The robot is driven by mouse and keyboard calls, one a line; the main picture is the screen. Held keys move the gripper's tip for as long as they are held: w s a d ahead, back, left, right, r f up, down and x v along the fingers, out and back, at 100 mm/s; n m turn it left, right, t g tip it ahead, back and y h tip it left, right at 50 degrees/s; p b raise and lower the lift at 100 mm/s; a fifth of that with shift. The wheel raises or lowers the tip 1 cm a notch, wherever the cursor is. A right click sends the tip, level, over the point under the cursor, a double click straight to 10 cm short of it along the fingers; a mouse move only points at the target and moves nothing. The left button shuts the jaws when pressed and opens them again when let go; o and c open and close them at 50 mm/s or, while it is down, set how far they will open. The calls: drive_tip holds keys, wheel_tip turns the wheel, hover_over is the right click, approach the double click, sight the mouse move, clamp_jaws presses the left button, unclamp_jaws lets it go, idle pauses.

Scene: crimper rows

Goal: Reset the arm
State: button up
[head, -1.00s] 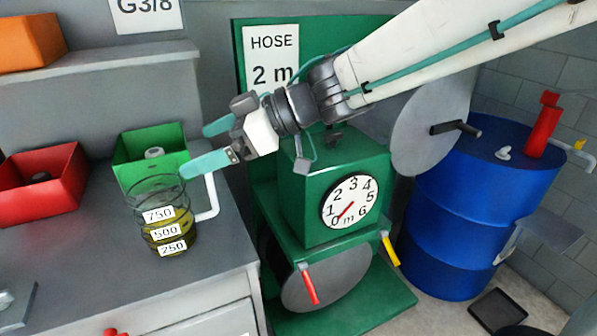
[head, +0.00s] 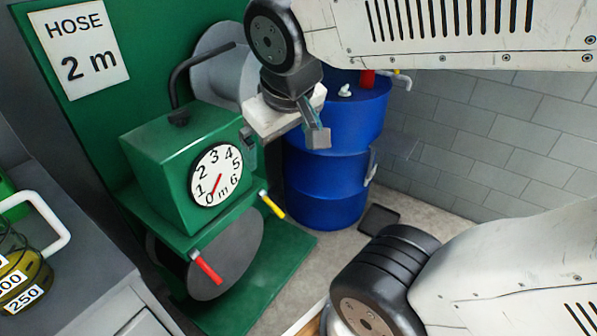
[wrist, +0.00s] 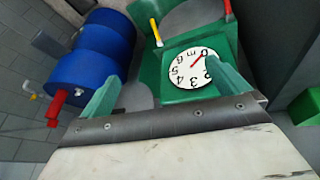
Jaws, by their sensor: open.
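My gripper (head: 287,118) is up in the head view, in front of the blue drum and right of the green hose machine. In the wrist view my gripper (wrist: 167,88) shows two green fingers spread wide, with nothing held between them. The green machine's round dial (wrist: 194,67) shows beyond the fingers, upside down. My arm is folded, with one pale link across the top right and another at the bottom right of the head view.
The green hose machine (head: 160,165) has a dial, a red handle and a yellow handle. The blue drum (head: 335,170) stands behind my gripper. A measuring jug (head: 22,275) sits on the grey bench (head: 75,250) at left. Floor shows near a black tray (head: 380,220).

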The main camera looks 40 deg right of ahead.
drive_tip(key=s+a+f+g+y, duration=0.1)
drive_tip(key=s+a+g, duration=0.1)
drive_tip(key=s, duration=0.5)
drive_tip(key=shift+s+a+f+g+y, duration=0.2)
drive_tip(key=shift+f+g+y, duration=0.2)
drive_tip(key=shift+g, duration=0.1)
idle(0.4)
